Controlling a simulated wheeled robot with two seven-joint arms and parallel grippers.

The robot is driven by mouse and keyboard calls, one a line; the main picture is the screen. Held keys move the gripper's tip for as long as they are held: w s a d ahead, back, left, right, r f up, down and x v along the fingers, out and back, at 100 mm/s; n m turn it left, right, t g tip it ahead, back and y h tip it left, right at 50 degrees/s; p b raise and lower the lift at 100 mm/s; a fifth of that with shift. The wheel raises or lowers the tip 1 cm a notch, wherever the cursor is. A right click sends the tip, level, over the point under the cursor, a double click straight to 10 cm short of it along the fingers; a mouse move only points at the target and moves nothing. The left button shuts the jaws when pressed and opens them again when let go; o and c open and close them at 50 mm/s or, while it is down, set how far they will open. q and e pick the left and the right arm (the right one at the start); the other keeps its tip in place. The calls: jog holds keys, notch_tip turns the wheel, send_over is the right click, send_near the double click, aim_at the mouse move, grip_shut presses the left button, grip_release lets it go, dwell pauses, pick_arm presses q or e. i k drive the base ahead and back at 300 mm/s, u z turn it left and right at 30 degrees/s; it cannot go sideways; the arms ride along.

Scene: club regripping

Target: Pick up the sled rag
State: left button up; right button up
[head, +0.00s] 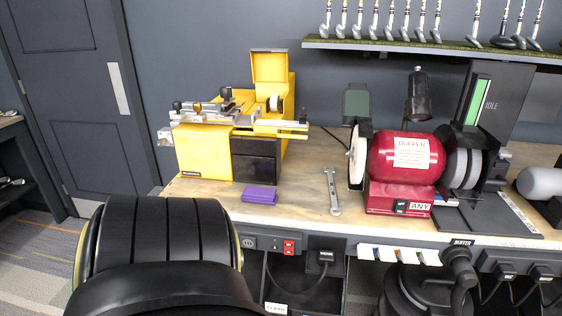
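A folded purple cloth (260,195), the only rag-like thing in view, lies flat on the wooden workbench (300,212) near its front edge. It is in front of the yellow machine (203,150) and left of a metal wrench (332,191). Nothing touches the cloth from above. Neither of my grippers shows in the head view. A large black rounded arm part of mine fills the lower left and hides part of the floor and the area below the bench's left end.
A red buffer (400,158) with wheels on both sides stands right of the wrench. A shelf of golf clubs (430,45) runs along the wall above. Sockets and a red switch (289,247) line the bench front. Bare wood surrounds the cloth's right side.

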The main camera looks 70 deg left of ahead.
aim_at(254, 195)
jog(key=u, duration=1)
jog(key=i, duration=1.1)
jog(key=u, duration=1.1)
